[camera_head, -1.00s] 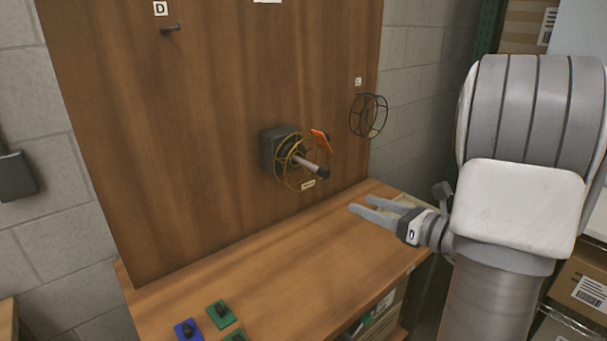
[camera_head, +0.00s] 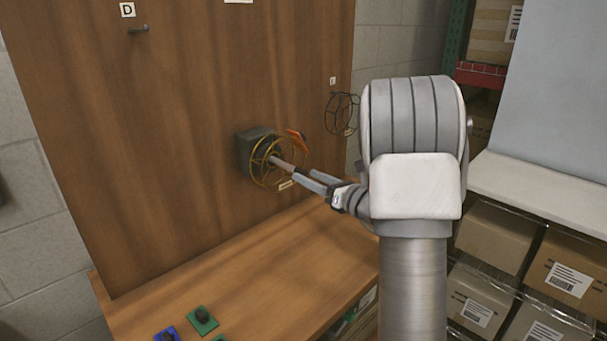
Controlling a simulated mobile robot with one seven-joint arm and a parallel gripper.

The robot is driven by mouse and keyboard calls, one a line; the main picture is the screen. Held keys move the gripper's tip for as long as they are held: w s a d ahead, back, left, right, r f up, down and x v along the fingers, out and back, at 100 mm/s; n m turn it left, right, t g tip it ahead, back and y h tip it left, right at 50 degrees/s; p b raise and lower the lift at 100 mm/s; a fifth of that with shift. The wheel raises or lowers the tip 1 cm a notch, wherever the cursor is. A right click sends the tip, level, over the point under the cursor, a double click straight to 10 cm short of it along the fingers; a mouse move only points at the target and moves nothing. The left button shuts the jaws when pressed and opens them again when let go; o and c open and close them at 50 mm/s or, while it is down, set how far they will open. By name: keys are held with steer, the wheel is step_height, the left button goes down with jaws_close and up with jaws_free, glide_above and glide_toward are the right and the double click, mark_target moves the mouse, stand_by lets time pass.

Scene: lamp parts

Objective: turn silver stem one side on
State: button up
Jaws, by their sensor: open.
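The silver stem (camera_head: 283,164) sticks out from a dark grey box (camera_head: 246,151) fixed to the upright wooden board. A yellow wire cage (camera_head: 254,174) surrounds the stem where it meets the box. The stem's free end points right and toward me. My gripper (camera_head: 303,176) is open, with its fingertips at the stem's free end. From this view I cannot tell whether the fingers straddle the stem or touch it.
An orange piece (camera_head: 297,138) sits at the cage's upper right. A black wire cage (camera_head: 341,113) hangs on the board further right, partly near my arm. A peg (camera_head: 139,29) is at upper left. Blue (camera_head: 167,334) and green (camera_head: 201,320) plates lie on the bench (camera_head: 255,275).

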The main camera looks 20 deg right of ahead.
mark_target(283, 165)
steer(key=shift+x, duration=1.4)
jaws_close()
